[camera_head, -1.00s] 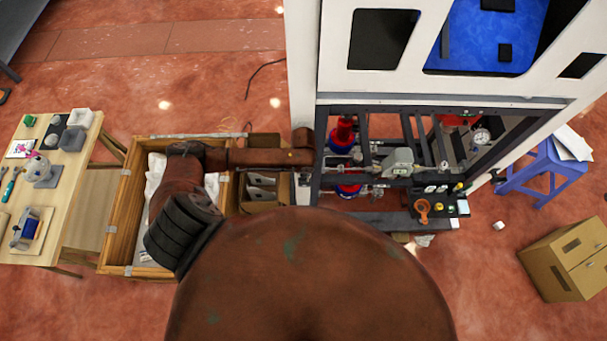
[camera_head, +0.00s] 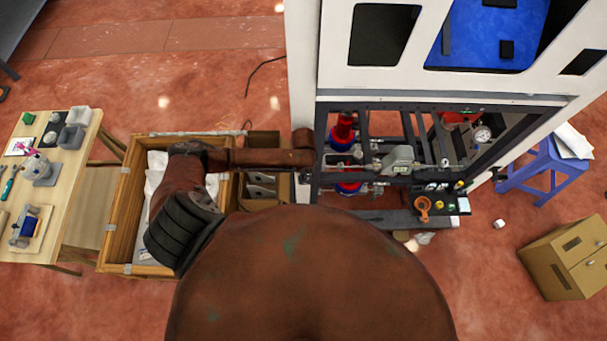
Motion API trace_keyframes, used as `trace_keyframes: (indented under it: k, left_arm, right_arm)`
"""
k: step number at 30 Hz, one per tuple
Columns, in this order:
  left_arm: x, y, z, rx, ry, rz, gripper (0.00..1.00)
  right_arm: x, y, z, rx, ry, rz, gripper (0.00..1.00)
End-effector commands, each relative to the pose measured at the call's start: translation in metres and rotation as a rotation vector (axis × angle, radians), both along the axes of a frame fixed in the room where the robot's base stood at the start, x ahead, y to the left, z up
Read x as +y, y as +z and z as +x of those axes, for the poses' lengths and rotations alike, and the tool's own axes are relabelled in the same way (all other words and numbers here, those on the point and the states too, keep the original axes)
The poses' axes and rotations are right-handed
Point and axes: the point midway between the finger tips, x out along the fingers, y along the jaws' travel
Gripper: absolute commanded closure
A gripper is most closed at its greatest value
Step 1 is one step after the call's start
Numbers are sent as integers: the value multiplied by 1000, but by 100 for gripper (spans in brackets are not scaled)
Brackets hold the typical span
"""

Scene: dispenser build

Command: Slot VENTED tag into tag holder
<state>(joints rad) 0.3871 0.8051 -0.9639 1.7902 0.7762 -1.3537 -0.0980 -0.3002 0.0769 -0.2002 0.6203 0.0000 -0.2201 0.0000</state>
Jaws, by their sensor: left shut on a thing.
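My left forearm reaches right from its elbow, over the wooden crate, to the left side of the dark dispenser frame (camera_head: 330,112). My left gripper (camera_head: 372,168) is small and partly lost among the frame's bars. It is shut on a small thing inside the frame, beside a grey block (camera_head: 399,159). I cannot make out the held thing's shape or any lettering. I cannot pick out the VENTED tag or the tag holder for certain. A dark panel with small yellow and green parts (camera_head: 440,205) sits at the frame's front right. My right gripper is not in view.
Red and blue cylinders (camera_head: 343,128) stand inside the frame, with a round gauge (camera_head: 482,134) at right. A wooden crate (camera_head: 114,225) and tool table (camera_head: 66,190) are left. A blue stool (camera_head: 543,175) and cardboard box (camera_head: 560,262) stand right.

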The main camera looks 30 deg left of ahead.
Motion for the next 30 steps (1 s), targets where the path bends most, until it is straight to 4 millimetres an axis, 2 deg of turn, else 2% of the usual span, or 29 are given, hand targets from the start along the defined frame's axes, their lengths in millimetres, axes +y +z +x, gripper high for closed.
trace_keyframes:
  k: [9,10,18,24,30]
  left_arm:
    - [0,0,0,0,0,0,100]
    - [0,0,0,0,0,0,93]
    - [0,0,0,0,0,0,75]
    - [0,0,0,0,0,0,73]
    - [0,0,0,0,0,0,62]
  right_arm:
    - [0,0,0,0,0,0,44]
    - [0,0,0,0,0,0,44]
    - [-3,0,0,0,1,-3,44]
    - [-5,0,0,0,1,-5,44]
    - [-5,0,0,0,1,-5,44]
